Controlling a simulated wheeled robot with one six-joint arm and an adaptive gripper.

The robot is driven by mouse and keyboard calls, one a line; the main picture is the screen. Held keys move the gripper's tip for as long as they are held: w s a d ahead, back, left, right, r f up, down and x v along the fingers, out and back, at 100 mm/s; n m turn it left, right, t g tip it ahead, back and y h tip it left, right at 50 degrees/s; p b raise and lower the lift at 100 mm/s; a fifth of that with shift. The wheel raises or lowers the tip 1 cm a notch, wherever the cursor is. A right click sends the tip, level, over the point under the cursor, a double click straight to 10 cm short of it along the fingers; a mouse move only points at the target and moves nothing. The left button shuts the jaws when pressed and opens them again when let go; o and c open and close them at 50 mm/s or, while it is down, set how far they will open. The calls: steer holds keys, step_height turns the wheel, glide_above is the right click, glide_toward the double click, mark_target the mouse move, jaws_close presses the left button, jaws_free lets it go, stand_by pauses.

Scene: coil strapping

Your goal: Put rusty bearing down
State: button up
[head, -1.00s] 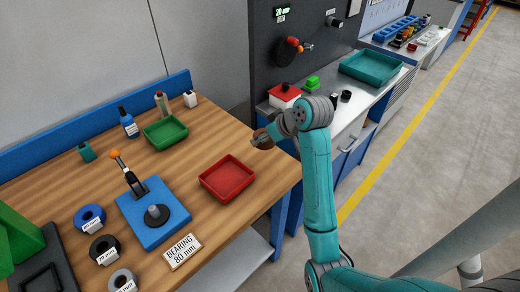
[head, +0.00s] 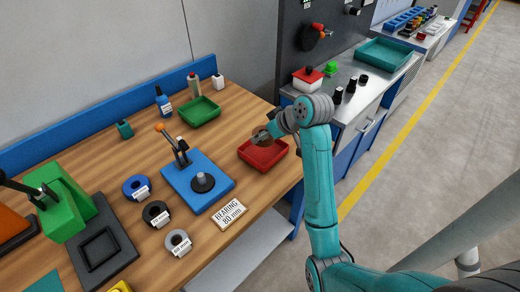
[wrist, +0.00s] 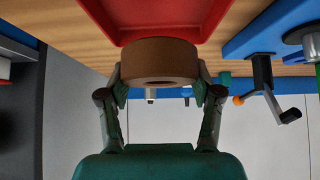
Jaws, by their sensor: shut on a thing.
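My gripper (wrist: 160,92) is shut on the rusty bearing (wrist: 160,60), a brown ring between its two fingers in the wrist view. In the head view the bearing (head: 262,137) is small and partly covered by my gripper (head: 264,138). It shows over the back part of the red tray (head: 285,162). In the wrist view the red tray (wrist: 155,22) is right beside the bearing. I cannot tell whether they touch. The visible part of the tray floor looks empty.
Left of the tray stands a blue fixture (head: 213,193) with an orange-knobbed lever. A bearing sign (head: 229,213) lies in front, with labelled rings (head: 156,213) at left. A green tray (head: 199,111) stands behind. Wood between the trays is clear.

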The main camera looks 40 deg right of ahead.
mark_target(258, 149)
steer(key=shift+f, duration=2.9)
steer(key=shift+f, duration=0.15)
steer(key=o, duration=1.4)
steer(key=shift+c, duration=0.2)
steer(key=shift+s+r, duration=0.15)
steer(key=shift+r, duration=0.2)
steer(key=v, duration=1.1)
steer(key=shift+s+r, duration=0.15)
steer(key=shift+s, duration=0.05)
steer(key=shift+s, duration=0.1)
